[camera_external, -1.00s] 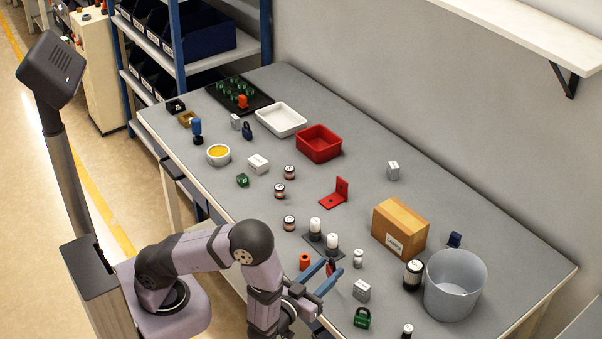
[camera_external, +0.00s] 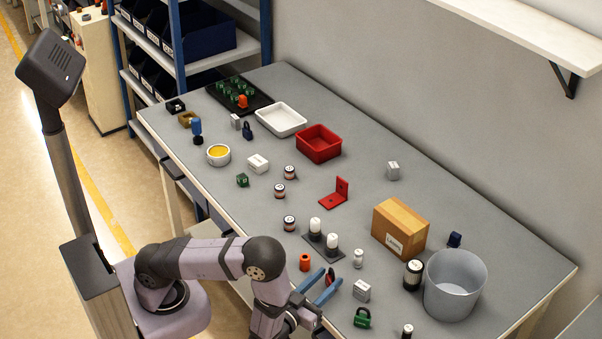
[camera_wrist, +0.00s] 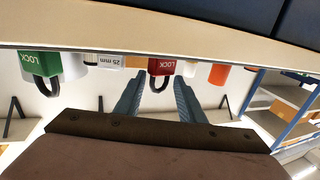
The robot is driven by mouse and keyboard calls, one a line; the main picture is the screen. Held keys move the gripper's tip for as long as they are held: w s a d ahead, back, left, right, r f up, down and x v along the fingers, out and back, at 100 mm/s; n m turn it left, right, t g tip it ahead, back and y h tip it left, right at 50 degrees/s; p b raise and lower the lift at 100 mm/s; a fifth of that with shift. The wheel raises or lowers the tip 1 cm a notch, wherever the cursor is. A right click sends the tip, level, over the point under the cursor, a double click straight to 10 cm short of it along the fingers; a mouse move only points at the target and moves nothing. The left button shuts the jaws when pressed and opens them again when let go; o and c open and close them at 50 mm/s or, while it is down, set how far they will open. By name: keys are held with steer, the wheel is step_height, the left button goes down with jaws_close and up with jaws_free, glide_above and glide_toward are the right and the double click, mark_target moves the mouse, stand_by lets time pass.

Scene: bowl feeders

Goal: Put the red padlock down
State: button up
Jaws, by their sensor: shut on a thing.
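The red padlock (camera_external: 330,277) is between the blue fingers of my gripper (camera_external: 331,274), over or on the front part of the grey table. In the wrist view, the padlock's red body (camera_wrist: 161,66) with "LOCK" on it is at the table surface or very near it. Its dark shackle lies between the two fingertips (camera_wrist: 158,87). My gripper is shut on the padlock. I cannot tell for certain whether its base touches the table.
Near it are an orange-red cylinder (camera_external: 305,262), a small silver weight (camera_external: 358,259), a grey box (camera_external: 362,291) and a green padlock (camera_external: 362,318). White-topped bottles stand on a dark plate (camera_external: 311,246).

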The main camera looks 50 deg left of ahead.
steer(key=shift+f, duration=0.2)
steer(key=o, duration=1.1)
steer(key=shift+r, duration=0.1)
steer(key=shift+d+b+v, duration=0.15)
steer(key=shift+b+v, duration=0.45)
steer(key=shift+v, duration=0.8)
steer(key=shift+d+b+v, duration=0.15)
steer(key=shift+b+v, duration=0.45)
steer(key=shift+v, duration=1.55)
steer(key=shift+a+r, duration=0.1)
steer(key=shift+r, duration=0.1)
steer(key=shift+c, duration=1)
